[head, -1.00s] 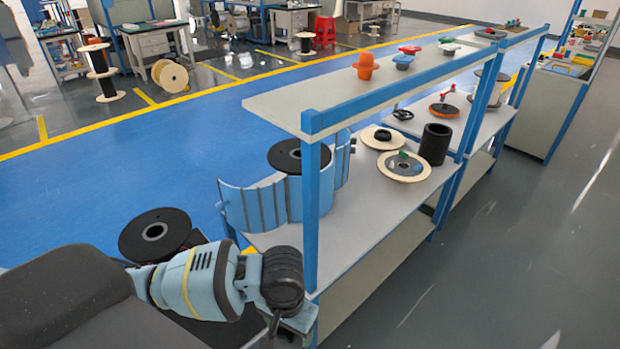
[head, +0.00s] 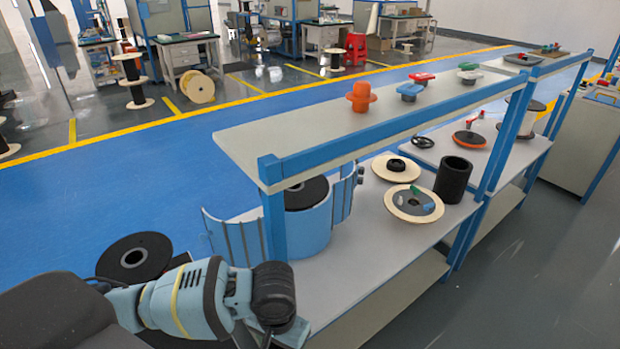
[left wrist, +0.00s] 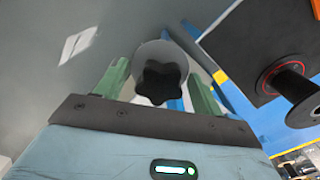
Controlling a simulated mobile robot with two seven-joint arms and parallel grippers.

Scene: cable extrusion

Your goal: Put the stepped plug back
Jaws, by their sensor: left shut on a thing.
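My left gripper (left wrist: 160,85) is shut on a round grey piece with a black lobed end (left wrist: 160,80), seen between its green fingers in the left wrist view. This piece may be the stepped plug; its full shape is hidden. In the head view my left arm comes in from the lower left and its wrist is beside the near shelf post; the fingers and held piece cannot be made out there. An orange stepped piece (head: 361,97) stands on the upper shelf (head: 290,130). My right gripper is not in view.
Blue (head: 410,90), red (head: 421,77) and green-topped (head: 468,74) pieces stand farther along the upper shelf. The lower shelf holds a black cylinder (head: 454,180) and a cream disc (head: 413,204). A black reel (head: 134,258) is left of the shelf. The shelf's near end is clear.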

